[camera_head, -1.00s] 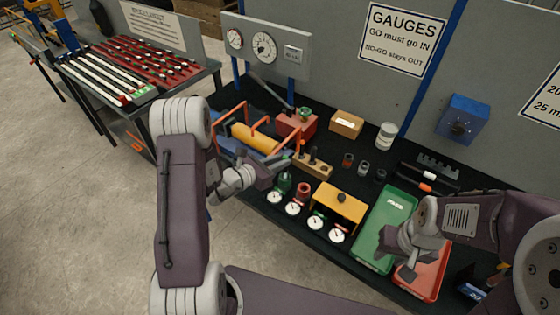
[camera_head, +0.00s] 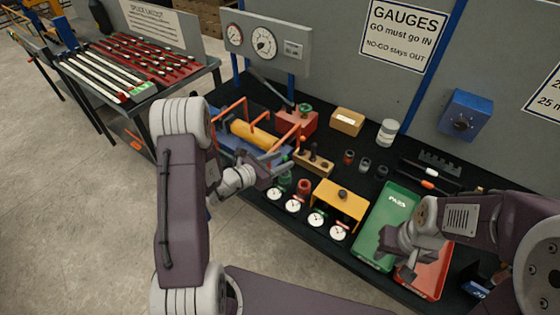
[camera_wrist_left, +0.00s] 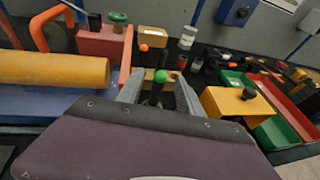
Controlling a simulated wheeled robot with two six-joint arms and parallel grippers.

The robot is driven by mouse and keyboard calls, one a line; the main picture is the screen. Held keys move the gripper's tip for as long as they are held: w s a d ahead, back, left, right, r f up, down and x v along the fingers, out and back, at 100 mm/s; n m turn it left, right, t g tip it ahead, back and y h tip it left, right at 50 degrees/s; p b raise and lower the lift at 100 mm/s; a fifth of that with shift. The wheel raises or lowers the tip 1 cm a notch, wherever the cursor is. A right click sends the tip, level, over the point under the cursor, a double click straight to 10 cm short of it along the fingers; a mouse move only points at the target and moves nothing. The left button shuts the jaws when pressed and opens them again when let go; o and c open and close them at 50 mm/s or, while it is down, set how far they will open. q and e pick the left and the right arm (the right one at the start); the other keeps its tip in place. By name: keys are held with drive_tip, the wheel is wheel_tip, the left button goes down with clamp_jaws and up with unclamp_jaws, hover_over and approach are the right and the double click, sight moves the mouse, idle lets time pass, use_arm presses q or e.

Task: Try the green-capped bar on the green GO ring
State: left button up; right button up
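My left gripper (camera_head: 279,169) is beside the wooden pin block on the bench. In the left wrist view, the green-capped bar (camera_wrist_left: 158,84) stands between its two fingers (camera_wrist_left: 160,92), cap up. The fingers appear shut on it; the contact is partly hidden. In the head view, the green GO ring (camera_head: 286,182) sits just below the left gripper, beside the red ring (camera_head: 303,187). The bar's lower end is hidden, so I cannot tell whether it touches the ring. My right gripper (camera_head: 402,262) hangs over the trays, its finger gap unclear.
The wooden block (camera_head: 316,166) with dark pins is right of the left gripper. A yellow box (camera_head: 341,203) and several white dials (camera_head: 316,219) are nearby. A green tray (camera_head: 376,232) and red tray (camera_head: 431,281) lie right.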

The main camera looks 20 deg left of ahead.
use_arm(q)
drive_tip(key=b+v, duration=0.1)
drive_tip(key=v, duration=0.8)
drive_tip(key=shift+b, duration=0.35)
drive_tip(key=shift+r, duration=0.1)
idle(0.4)
